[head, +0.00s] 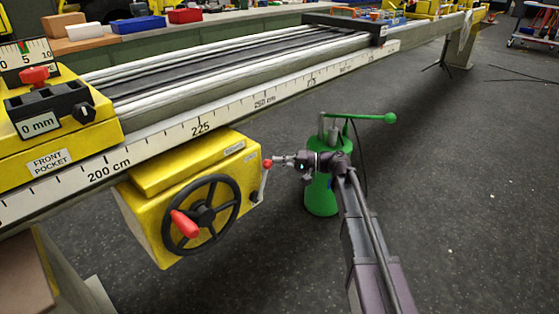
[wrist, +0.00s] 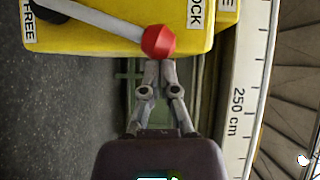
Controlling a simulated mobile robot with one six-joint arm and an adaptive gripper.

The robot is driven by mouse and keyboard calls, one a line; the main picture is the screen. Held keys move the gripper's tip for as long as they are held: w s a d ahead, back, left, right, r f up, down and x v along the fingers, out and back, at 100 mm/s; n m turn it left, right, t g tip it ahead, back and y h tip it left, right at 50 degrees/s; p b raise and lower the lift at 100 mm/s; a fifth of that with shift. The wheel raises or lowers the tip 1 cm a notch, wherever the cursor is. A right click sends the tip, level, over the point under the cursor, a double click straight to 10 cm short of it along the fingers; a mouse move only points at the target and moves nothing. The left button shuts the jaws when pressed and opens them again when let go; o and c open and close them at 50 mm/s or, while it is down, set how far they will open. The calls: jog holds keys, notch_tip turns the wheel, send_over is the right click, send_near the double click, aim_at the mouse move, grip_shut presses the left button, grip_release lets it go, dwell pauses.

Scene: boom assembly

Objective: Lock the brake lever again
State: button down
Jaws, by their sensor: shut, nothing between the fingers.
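The brake lever (wrist: 105,18) is a pale bar with a red knob (wrist: 158,42), on the side of the yellow brake box (wrist: 110,42). In the head view the lever (head: 263,182) points up, its knob (head: 267,163) at the top. In the wrist view the knob is near the LOCK label (wrist: 195,14), away from the FREE label (wrist: 28,22). My gripper (wrist: 160,64) is shut and empty, its fingertips right at the knob; I cannot tell whether they touch. My gripper also shows in the head view (head: 276,161), coming from the right.
A black handwheel (head: 206,214) with a red handle is on the box front. The long beam with a centimetre scale (head: 200,126) runs above. A green stand (head: 321,193) with a lever is behind my arm. Floor at lower right is mostly clear.

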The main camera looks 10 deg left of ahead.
jog(key=shift+s+a+r+n+h+p, duration=0.45)
jog(key=shift+s+p, duration=0.2)
jog(key=shift+p, duration=0.25)
jog(key=shift+s+a+r+n+h+p, duration=0.3)
jog(key=shift+s+r+n+p, duration=0.25)
jog(key=shift+p, duration=0.35)
jog(key=shift+s+a+r+n+t+h+p, duration=0.1)
jog(key=shift+s+a+n+t+h+p, duration=0.2)
jog(key=shift+s+p, duration=0.35)
jog(key=shift+s+a, duration=0.2)
jog(key=shift+w, duration=0.1)
jog(key=shift+w+d+r+p, duration=0.15)
jog(key=shift+w+d+p, duration=0.15)
jog(key=shift+p, duration=0.15)
jog(key=shift+w+d+r+p, duration=0.35)
jog(key=shift+w+d, duration=0.1)
jog(key=shift+w, duration=0.15)
jog(key=shift+w+d+r+p, duration=0.35)
jog(key=shift+w+d, duration=0.1)
jog(key=shift+w, duration=0.1)
jog(key=p+v, duration=0.2)
jog(key=v, duration=0.8)
jog(key=shift+s, duration=0.15)
jog(key=shift+f, duration=0.1)
